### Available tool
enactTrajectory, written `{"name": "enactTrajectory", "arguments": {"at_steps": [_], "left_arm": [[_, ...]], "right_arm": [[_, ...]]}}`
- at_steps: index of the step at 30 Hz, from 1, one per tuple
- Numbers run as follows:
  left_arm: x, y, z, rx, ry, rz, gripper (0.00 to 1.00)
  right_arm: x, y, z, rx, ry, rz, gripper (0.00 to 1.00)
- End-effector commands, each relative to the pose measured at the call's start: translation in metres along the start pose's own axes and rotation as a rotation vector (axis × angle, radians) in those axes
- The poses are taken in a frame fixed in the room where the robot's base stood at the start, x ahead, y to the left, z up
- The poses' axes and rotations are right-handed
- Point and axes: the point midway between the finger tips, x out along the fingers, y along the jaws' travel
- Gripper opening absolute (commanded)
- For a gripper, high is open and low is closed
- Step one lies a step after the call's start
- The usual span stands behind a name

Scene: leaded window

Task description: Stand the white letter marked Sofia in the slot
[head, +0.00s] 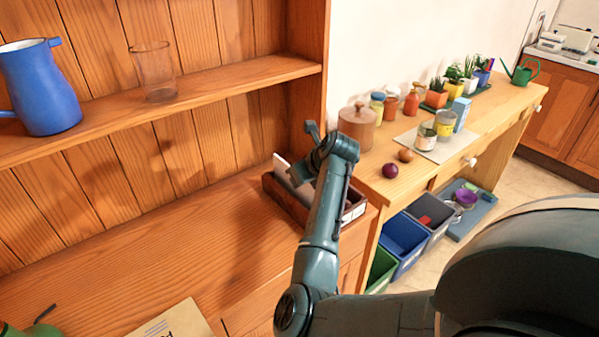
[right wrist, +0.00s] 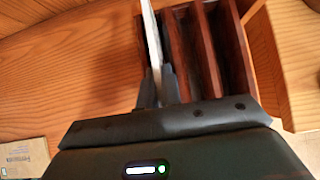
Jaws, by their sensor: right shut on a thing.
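The wooden letter rack (head: 355,208) stands on the right end of the sideboard top, partly behind my right arm. In the right wrist view, its dark red-brown dividers (right wrist: 206,50) run away from me with slots between them. My right gripper (right wrist: 158,82) is shut on a thin white letter (right wrist: 150,35), seen edge-on at the rack's left side. The letter also shows as a white edge (head: 281,165) in the head view, beside my right gripper (head: 310,165). I cannot tell whether its lower edge is inside a slot. No name is readable. My left gripper is out of view.
A tan envelope (head: 170,322) lies at the sideboard's front, with a green object (head: 35,329) left of it. A blue jug (head: 40,87) and a glass (head: 153,70) stand on the shelf above. The sideboard's middle is clear. A side table (head: 385,170) with jars stands right.

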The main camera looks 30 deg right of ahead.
Motion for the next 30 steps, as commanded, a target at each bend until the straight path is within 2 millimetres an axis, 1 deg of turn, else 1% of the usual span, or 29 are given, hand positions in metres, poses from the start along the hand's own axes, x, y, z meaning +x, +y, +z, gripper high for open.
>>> {"name": "enactTrajectory", "arguments": {"at_steps": [11, 12, 18, 21, 27, 30], "left_arm": [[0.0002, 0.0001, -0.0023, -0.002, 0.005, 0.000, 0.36], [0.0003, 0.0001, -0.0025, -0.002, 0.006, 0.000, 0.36], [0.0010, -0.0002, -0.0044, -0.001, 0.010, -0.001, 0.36], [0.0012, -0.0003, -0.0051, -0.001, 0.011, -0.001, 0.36], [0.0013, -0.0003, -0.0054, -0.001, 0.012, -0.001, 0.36], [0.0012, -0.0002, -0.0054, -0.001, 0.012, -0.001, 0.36]], "right_arm": [[0.0018, 0.0000, -0.0015, 0.000, -0.001, 0.000, 0.00], [0.0018, 0.0000, -0.0015, 0.000, -0.001, 0.000, 0.08], [0.0017, -0.0001, -0.0014, 0.000, -0.001, -0.001, 0.25], [0.0016, -0.0001, -0.0014, 0.000, -0.001, -0.001, 0.31], [0.0014, -0.0001, -0.0015, 0.000, 0.000, -0.001, 0.31], [-0.0034, -0.0003, -0.0010, 0.000, -0.001, -0.001, 0.31]]}}
